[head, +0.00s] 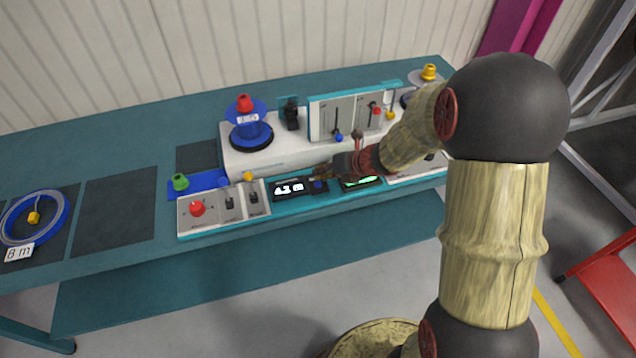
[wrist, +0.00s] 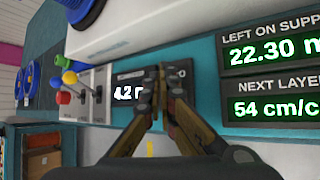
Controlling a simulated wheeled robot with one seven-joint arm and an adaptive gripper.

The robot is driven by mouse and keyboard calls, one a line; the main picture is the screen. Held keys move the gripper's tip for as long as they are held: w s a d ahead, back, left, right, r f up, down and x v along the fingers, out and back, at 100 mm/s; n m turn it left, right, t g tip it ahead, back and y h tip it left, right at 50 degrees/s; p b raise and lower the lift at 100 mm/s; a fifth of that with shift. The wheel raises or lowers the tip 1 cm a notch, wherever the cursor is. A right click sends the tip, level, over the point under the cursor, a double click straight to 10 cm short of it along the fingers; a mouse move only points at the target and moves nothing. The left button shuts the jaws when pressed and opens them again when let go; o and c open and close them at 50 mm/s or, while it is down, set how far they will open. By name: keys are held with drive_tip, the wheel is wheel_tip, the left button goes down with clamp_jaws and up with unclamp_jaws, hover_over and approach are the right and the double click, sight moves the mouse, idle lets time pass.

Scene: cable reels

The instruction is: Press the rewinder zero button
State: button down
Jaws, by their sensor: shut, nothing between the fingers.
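The rewinder's length display (head: 289,188) is a black panel with white digits on the bench's front edge; in the wrist view the display (wrist: 128,93) reads about 4.2 m. Just right of it is a small dark box with a blue button (head: 319,185), which looks like the zero button. My gripper (head: 318,174) is shut and empty, its fingertips together right by this box. In the wrist view my gripper (wrist: 162,70) covers the middle of the box, so the button is hidden there. I cannot tell whether the fingertips touch it.
A control panel with a red knob (head: 197,209) and switches stands left of the display. Green readouts (wrist: 270,52) sit to the right. Behind is the white machine (head: 262,158) with a blue reel (head: 248,120). A blue cable coil (head: 62,213) lies far left.

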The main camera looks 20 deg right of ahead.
sight(320, 182)
idle(0.3)
drive_tip(key=shift+f, duration=0.4)
drive_tip(key=shift+f+b, duration=0.45)
drive_tip(key=shift+b, duration=0.05)
idle(0.6)
idle(0.4)
drive_tip(key=shift+r+p, duration=0.85)
drive_tip(key=shift+p, duration=0.1)
drive_tip(key=shift+r, duration=0.1)
wheel_tip(320, 182, up, 5)
drive_tip(key=p, duration=0.5)
